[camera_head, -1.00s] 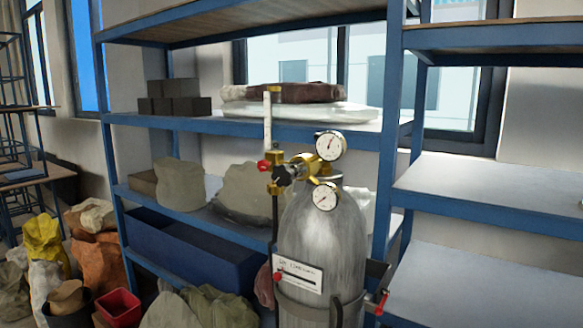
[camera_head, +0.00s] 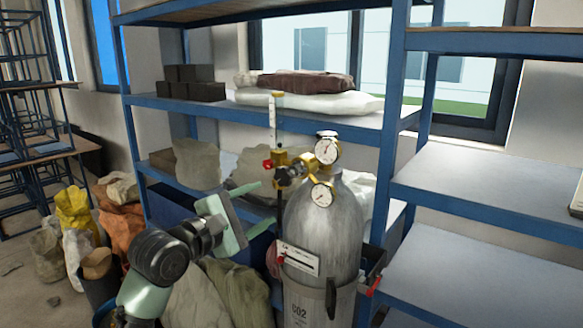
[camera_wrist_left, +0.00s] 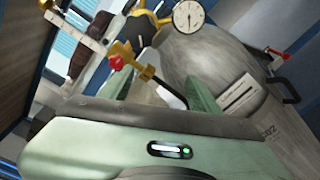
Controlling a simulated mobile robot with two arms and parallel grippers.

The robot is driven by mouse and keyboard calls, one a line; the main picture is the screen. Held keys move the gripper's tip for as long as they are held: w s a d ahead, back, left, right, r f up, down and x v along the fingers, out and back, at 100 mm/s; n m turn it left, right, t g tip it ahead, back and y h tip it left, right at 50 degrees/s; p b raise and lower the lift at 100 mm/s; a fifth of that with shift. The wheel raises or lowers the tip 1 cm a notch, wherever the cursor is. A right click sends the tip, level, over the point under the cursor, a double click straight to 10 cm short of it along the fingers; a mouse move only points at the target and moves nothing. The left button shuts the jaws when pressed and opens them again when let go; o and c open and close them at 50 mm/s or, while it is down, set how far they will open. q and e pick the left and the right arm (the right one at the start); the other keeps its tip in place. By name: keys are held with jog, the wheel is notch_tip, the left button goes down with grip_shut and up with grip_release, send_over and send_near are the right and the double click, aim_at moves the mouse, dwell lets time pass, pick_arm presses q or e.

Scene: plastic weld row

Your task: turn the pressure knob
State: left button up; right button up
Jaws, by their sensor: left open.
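The grey CO2 cylinder (camera_head: 325,235) stands upright in front of the shelves. On top is a brass regulator with two round white gauges, an upper one (camera_head: 327,150) and a lower one (camera_head: 321,194). A dark knob (camera_head: 289,172) sits on the regulator's left side, and a small red knob (camera_head: 267,164) is further left. My left gripper (camera_head: 264,205) is open and empty, left of the cylinder and below the knobs. In the left wrist view the dark knob (camera_wrist_left: 142,28) and red knob (camera_wrist_left: 117,62) lie beyond the spread fingers (camera_wrist_left: 157,82), apart from them.
Blue-framed shelves (camera_head: 225,112) with dark blocks (camera_head: 190,82) and bags stand behind. Several sacks (camera_head: 75,215) lie on the floor at left. A bracket with a red-tipped handle (camera_head: 374,283) projects at the cylinder's right. The right-hand shelves (camera_head: 490,190) are mostly bare.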

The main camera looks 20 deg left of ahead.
aim_at(281, 178)
pick_arm(q)
notch_tip(281, 178, up, 5)
jog(key=s+d, duration=0.2)
jog(key=s, duration=0.1)
jog(key=shift+n+t+h, duration=0.3)
jog(key=shift+h, duration=0.1)
jog(key=p+x, duration=0.1)
jog(key=x, duration=0.2)
jog(key=p+x, duration=0.2)
jog(key=x, duration=0.2)
jog(key=shift+a+r, duration=0.2)
jog(key=shift+a, duration=0.05)
jog(key=shift+w+d+f+p, duration=0.1)
jog(key=shift+w+d+p, duration=0.1)
jog(key=shift+w+p, duration=0.25)
jog(key=shift+w, duration=0.1)
jog(key=c, duration=1.4)
jog(key=shift+o, duration=0.2)
jog(key=shift+m, duration=0.4)
